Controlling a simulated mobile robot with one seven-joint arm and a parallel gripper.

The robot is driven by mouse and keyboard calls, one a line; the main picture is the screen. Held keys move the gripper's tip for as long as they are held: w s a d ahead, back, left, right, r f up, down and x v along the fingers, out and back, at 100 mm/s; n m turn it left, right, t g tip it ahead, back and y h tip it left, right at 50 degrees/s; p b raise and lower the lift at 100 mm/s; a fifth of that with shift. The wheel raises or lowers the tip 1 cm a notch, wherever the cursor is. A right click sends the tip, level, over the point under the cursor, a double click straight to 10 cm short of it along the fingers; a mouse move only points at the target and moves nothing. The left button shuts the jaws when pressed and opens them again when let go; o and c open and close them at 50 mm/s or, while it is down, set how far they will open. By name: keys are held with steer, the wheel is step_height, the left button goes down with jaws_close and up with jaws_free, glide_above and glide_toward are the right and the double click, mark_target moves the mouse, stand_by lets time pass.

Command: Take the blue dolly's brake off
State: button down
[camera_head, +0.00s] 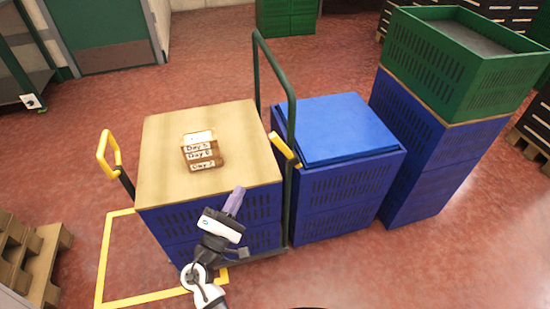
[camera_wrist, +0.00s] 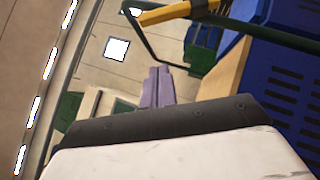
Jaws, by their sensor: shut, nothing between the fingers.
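The blue dolly (camera_head: 180,241) carries blue crates with a wooden board (camera_head: 160,180) on top. A green tubular push handle (camera_head: 290,110) rises at its right side. A yellow lever (camera_head: 285,150) sits by that handle, and a yellow loop handle (camera_head: 107,150) on a black stem stands at its left side. I cannot tell which yellow part is the brake. My gripper (camera_head: 236,198), with purple fingers, is shut and empty near the board's front edge, apart from both yellow parts. In the wrist view, my fingers (camera_wrist: 158,84) point below a yellow bar (camera_wrist: 170,13).
Stacked blocks marked with days (camera_head: 201,152) sit on the board. Lidded blue crates (camera_head: 345,185) and a taller blue stack with a green crate (camera_head: 455,85) stand to the right. Yellow tape (camera_head: 103,265) marks the floor. Open floor lies behind.

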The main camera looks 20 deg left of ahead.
mark_target(286, 152)
steer(key=shift+s+d, duration=0.1)
steer(key=shift+d, duration=0.05)
steer(key=d+p+x, duration=0.1)
steer(key=p+x, duration=0.1)
steer(key=x, duration=0.4)
steer(key=d+r+p+x, duration=0.1)
steer(key=p+x, duration=0.1)
steer(key=x, duration=0.4)
steer(key=shift+d+r+p, duration=0.15)
steer(key=shift+d+p, duration=0.2)
steer(key=shift+p, duration=0.05)
steer(key=shift+r, duration=0.2)
